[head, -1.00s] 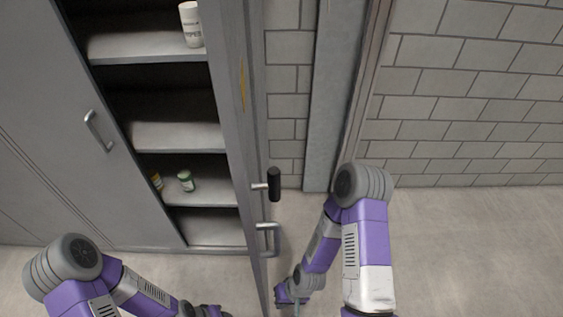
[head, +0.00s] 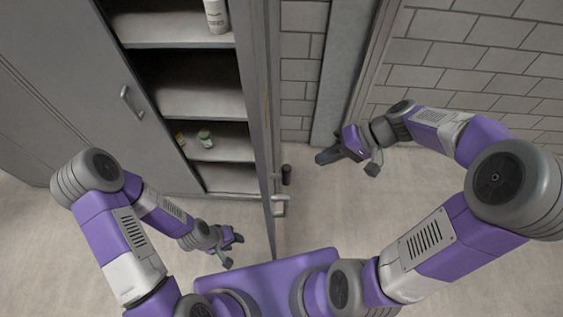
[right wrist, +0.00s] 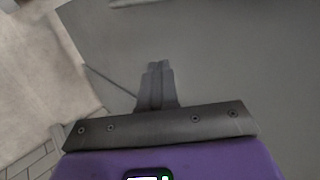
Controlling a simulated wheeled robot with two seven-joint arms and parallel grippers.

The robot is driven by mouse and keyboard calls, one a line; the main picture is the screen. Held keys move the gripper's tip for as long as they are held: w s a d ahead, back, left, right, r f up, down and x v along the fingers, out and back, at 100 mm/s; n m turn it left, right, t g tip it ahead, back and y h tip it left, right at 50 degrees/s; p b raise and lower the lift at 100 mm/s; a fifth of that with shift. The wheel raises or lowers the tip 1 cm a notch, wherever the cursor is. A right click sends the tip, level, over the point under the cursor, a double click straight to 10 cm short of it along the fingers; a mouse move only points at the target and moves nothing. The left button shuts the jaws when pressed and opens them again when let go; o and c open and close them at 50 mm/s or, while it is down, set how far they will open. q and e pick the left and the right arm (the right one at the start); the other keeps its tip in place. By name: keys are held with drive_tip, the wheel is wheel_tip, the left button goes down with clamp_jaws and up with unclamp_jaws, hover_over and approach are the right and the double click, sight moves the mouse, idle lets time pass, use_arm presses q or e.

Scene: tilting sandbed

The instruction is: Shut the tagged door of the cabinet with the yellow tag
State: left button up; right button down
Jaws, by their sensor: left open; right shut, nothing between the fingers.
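The grey cabinet (head: 190,97) stands open at the left of the head view. Its right door (head: 263,130) is swung out and seen nearly edge-on. A thin yellowish sliver, apparently the tag, shows on the door. A handle (head: 280,206) and a black knob (head: 286,175) stick out on the door's right side. My right gripper (head: 322,157) is shut and empty, right of the door and apart from it. In the right wrist view its shut fingers (right wrist: 156,75) are before a plain grey surface. My left gripper (head: 236,251) is open and empty, left of the door, low before the cabinet.
Shelves hold a white canister (head: 216,15) and small bottles (head: 205,139). The left door (head: 75,80) with its own handle (head: 131,101) is closed. A brick wall (head: 480,65) and a grey post (head: 342,75) stand behind. Open floor (head: 420,190) lies right of the door.

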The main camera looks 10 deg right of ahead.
drive_tip(key=a+r+x, duration=0.2)
drive_tip(key=x, duration=1)
drive_tip(key=shift+w+a+f, duration=0.2)
drive_tip(key=shift+a, duration=0.1)
